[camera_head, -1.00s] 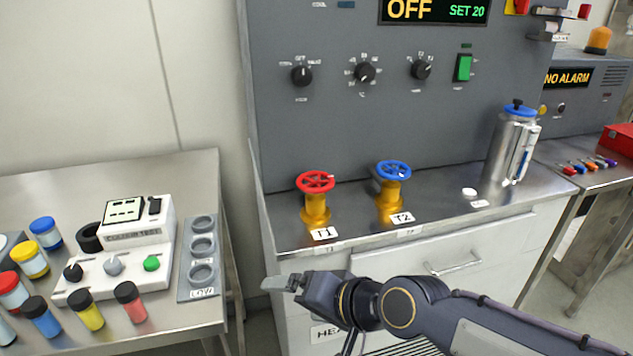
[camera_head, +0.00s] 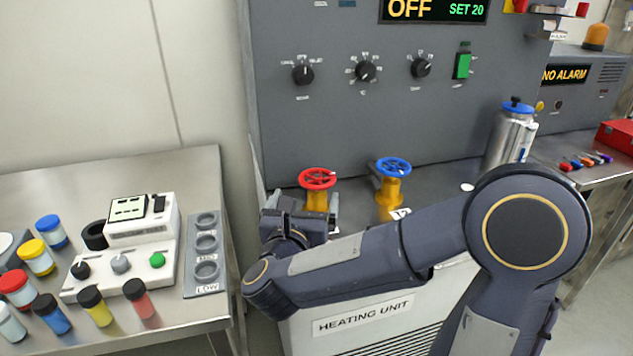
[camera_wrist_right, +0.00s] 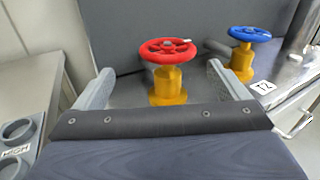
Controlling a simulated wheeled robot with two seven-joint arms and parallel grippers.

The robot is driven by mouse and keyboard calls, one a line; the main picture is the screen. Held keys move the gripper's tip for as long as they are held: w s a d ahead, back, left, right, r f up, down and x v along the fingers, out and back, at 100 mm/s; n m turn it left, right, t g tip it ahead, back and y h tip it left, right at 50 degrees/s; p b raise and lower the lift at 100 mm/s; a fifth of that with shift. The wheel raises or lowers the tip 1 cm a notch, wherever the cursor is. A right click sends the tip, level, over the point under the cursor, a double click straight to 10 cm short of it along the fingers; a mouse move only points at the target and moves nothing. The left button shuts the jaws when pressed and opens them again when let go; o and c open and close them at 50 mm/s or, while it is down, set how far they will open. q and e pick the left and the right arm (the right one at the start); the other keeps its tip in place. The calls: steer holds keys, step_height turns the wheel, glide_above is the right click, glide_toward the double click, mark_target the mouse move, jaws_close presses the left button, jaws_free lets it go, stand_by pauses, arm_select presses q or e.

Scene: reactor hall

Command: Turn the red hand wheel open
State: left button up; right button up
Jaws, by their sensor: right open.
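The red hand wheel (camera_head: 318,178) sits on a yellow valve body at the left front of the heating unit's steel shelf. It also shows in the right wrist view (camera_wrist_right: 168,51), above and between the fingers. My right gripper (camera_head: 303,203) is open, just in front of the red valve. In the right wrist view its two fingers (camera_wrist_right: 162,84) are spread to the left and right of the yellow body (camera_wrist_right: 168,85), with nothing held. I cannot tell if a finger touches it. My left gripper is not in view.
The blue hand wheel (camera_head: 393,167) stands right of the red one on its own yellow valve. A steel flask (camera_head: 510,140) stands further right. A side table at left holds a white tester (camera_head: 125,250), a cup rack (camera_head: 206,252) and several coloured jars.

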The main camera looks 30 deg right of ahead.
mark_target(316, 182)
steer(key=shift+s+d+f+m+h, duration=0.1)
steer(key=shift+s+d+m+h, duration=0.05)
steer(key=shift+m+h, duration=0.3)
steer(key=shift+d+m+g, duration=0.2)
steer(key=shift+m+g, duration=0.05)
steer(key=shift+g, duration=0.05)
steer(key=p+x, duration=0.1)
steer(key=x, duration=0.6)
steer(key=shift+d+p, duration=0.1)
steer(key=shift+p, duration=0.25)
